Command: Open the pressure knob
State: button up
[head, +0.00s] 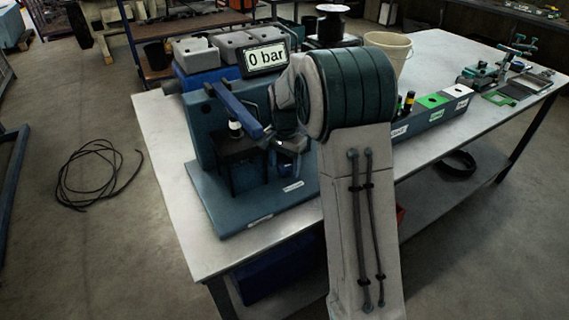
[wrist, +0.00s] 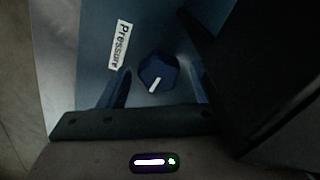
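The pressure knob (wrist: 158,73) is dark blue with a white pointer line, on a blue panel beside a white "Pressure" label (wrist: 120,45). The pointer slants toward the lower left in the wrist view. My gripper (wrist: 160,88) is open, with one finger on each side of the knob and a visible gap on the left. Whether the right finger touches it I cannot tell. In the head view my gripper (head: 287,160) is low at the blue test stand (head: 205,130), and my arm hides the knob. The display (head: 265,59) reads 0 bar.
A blue lever (head: 238,108) slants across the stand close to my gripper. A dark block (wrist: 275,75) fills the right of the wrist view. A beige bucket (head: 388,55) and a labelled rack (head: 440,108) stand on the white table (head: 165,190) behind my arm.

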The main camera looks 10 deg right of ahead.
aim_at(285, 167)
jog(key=shift+m, duration=0.3)
jog(key=m, duration=0.7)
jog(key=shift+p, duration=0.4)
jog(key=m, duration=0.4)
jog(key=m+p, duration=0.1)
jog(key=m, duration=0.3)
jog(key=shift+m, duration=0.3)
notch_tip(285, 167, up, 14)
jog(key=s+r+n+t+p, duration=0.1)
jog(key=s+n+t+p, duration=0.1)
jog(key=s+n, duration=2.1)
jog(key=shift+s+n+t, duration=0.4)
jog(key=shift+s, duration=1.6)
